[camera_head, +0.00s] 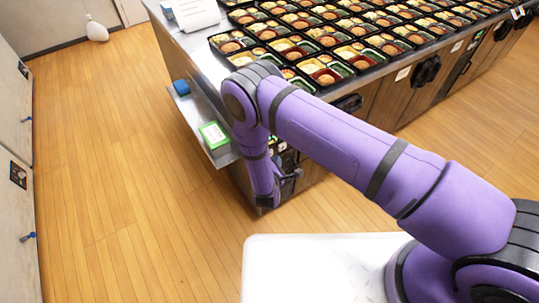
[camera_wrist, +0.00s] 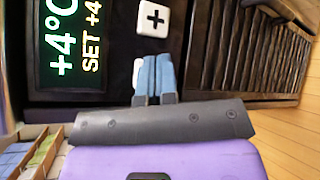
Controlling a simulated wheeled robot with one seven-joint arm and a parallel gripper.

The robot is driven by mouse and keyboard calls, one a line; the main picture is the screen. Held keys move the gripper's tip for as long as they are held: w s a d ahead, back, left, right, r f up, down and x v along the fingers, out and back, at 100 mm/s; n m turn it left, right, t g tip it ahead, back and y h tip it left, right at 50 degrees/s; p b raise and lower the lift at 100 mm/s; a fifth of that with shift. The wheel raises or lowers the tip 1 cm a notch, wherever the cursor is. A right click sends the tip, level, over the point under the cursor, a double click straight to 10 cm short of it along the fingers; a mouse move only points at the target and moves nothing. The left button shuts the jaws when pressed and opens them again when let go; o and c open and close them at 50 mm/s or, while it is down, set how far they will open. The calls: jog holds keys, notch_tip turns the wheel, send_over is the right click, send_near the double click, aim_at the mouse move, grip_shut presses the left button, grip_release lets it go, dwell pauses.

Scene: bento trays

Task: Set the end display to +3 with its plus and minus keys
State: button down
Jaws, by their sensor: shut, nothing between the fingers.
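In the wrist view the end display (camera_wrist: 75,45) is a dark panel with lit text turned sideways. It reads "+4°C" in green and "SET +4" in yellowish text. The white plus key (camera_wrist: 154,19) is in clear view to the right of the display. A second white key (camera_wrist: 138,72), apparently the minus key, is mostly hidden behind my fingers, its sign unseen. My gripper (camera_wrist: 155,62) is shut and empty, its blue fingertips in front of that second key. I cannot tell whether they touch it. In the head view my arm hides the display.
Several filled bento trays (camera_head: 325,75) cover the counter top. A side shelf (camera_head: 218,152) at the counter's end holds a green-and-white box (camera_head: 213,134) and a blue item (camera_head: 181,87). A slatted dark panel (camera_wrist: 240,50) lies right of the keys.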

jog(key=shift+w+a, duration=0.1)
jog(key=shift+w, duration=0.05)
jog(key=shift+w+a, duration=0.15)
jog(key=shift+w, duration=0.05)
jog(key=shift+w+a, duration=0.25)
jog(key=shift+w, duration=0.15)
dwell(1.1)
jog(key=shift+s, duration=0.1)
jog(key=shift+s+d, duration=0.5)
jog(key=shift+s, duration=0.15)
jog(key=s+d, duration=0.1)
jog(key=s, duration=0.1)
jog(key=s+d, duration=0.1)
jog(key=s, duration=0.1)
jog(key=shift+d, duration=0.4)
dwell(1.8)
